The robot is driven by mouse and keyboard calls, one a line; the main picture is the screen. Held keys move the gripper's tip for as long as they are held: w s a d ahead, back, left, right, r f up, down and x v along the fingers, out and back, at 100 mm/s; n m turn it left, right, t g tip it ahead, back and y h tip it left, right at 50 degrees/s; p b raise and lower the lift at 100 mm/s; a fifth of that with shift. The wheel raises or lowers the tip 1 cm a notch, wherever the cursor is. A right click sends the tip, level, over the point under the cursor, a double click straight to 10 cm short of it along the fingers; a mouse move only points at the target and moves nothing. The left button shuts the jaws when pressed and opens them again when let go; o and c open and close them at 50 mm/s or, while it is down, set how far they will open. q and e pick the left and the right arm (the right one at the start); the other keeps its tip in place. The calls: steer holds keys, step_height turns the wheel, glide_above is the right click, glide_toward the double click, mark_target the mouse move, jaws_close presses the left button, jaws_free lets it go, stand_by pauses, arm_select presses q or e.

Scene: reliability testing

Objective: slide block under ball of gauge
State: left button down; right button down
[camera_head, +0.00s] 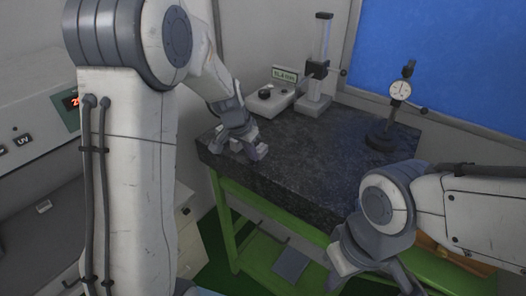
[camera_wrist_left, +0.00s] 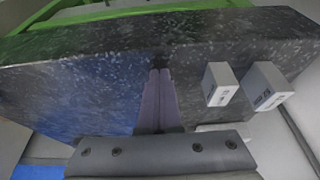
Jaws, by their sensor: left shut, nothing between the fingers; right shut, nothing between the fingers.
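Two small grey blocks with printed faces show in the left wrist view, one nearer the fingers (camera_wrist_left: 220,84) and one further right (camera_wrist_left: 264,87). Both rest on the dark granite slab. My left gripper (camera_head: 252,152) is over the slab's left end; its fingers (camera_wrist_left: 160,78) are shut and empty, beside the nearer block and apart from it. A dial gauge (camera_head: 400,91) on a black stand (camera_head: 382,141) stands at the slab's right side; its ball tip is too small to make out. My right gripper (camera_head: 362,285) is shut and empty in front of the slab's front edge.
The granite slab (camera_head: 300,150) lies on a green frame (camera_head: 231,204). A device with a clear upright column (camera_head: 318,70) and a grey box (camera_head: 270,97) with a small readout (camera_head: 285,74) stand at the back. The slab's middle is clear.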

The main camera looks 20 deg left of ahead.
mark_target(289, 129)
arm_select(q)
steer(key=shift+w+d+p, duration=0.35)
steer(key=shift+w+p, duration=0.05)
steer(key=shift+w, duration=0.5)
steer(key=shift+w+d+p, duration=0.3)
steer(key=shift+w+p, duration=0.05)
steer(key=shift+w, duration=0.6)
steer(key=shift+w+d+p, duration=0.35)
steer(key=shift+w+p, duration=0.05)
steer(key=shift+w, duration=0.5)
steer(key=shift+w+d+p, duration=0.75)
steer(key=shift+w+p, duration=0.3)
steer(key=shift+w, duration=1.05)
steer(key=shift+w+d+p, duration=0.8)
steer(key=shift+w+p, duration=0.2)
steer(key=shift+w, duration=1.1)
steer(key=shift+w+d+p, duration=0.75)
steer(key=shift+w+p, duration=0.3)
steer(key=shift+w, duration=1.05)
steer(key=shift+s+p+v, duration=0.15)
steer(key=shift+p+v, duration=0.15)
steer(key=shift+v, duration=0.85)
steer(key=shift+s+p+v, duration=0.1)
steer(key=shift+p+v, duration=0.15)
steer(key=shift+v, duration=0.9)
steer(key=shift+f, duration=0.1)
